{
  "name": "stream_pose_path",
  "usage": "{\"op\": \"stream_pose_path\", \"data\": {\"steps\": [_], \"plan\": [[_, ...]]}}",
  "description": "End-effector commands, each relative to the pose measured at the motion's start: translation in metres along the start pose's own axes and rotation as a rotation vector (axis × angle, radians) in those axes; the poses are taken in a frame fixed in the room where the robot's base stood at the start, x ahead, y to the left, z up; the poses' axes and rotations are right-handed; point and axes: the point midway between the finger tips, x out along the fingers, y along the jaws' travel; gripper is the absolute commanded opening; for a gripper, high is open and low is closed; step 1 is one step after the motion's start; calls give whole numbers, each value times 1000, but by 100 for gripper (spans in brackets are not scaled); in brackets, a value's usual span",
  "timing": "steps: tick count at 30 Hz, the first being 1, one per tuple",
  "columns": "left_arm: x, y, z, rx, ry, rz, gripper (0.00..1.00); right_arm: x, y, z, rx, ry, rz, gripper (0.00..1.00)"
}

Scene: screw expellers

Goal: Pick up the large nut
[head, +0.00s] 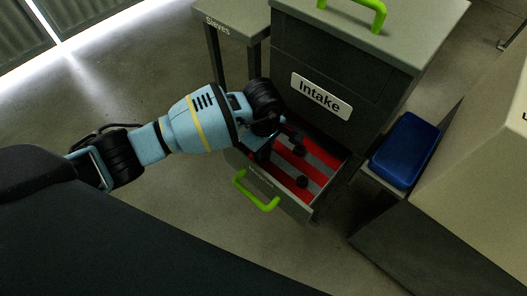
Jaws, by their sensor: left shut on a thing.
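An open drawer (312,208) with a red and grey striped floor juts out below the Intake cabinet. My left gripper (278,144) reaches down into the back left part of this drawer. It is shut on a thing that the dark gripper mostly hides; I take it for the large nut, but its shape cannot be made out. A small dark piece (299,151) shows right beside the gripper; I cannot tell if they touch. Another small dark piece (302,182) lies on the drawer floor nearer the front, apart from the gripper. My right gripper is out of view.
The drawer has a green handle (256,192). The Intake cabinet (345,75) rises behind it, with a green handle (379,15) on top. A Sieves stand (238,25) is at its left. A blue bin (405,150) sits at the right. Floor is clear left of the drawer.

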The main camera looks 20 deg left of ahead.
Motion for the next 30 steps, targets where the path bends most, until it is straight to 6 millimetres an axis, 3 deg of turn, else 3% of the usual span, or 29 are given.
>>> {"op": "stream_pose_path", "data": {"steps": [8, 21, 30], "plan": [[-14, 1, -1, 1, 1, 3, 12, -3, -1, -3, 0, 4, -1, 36], [-89, 1, 0, 0, 2, 3, 12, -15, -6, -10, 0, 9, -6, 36], [-101, 0, 0, 3, 0, 0, 12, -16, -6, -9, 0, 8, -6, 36]]}}
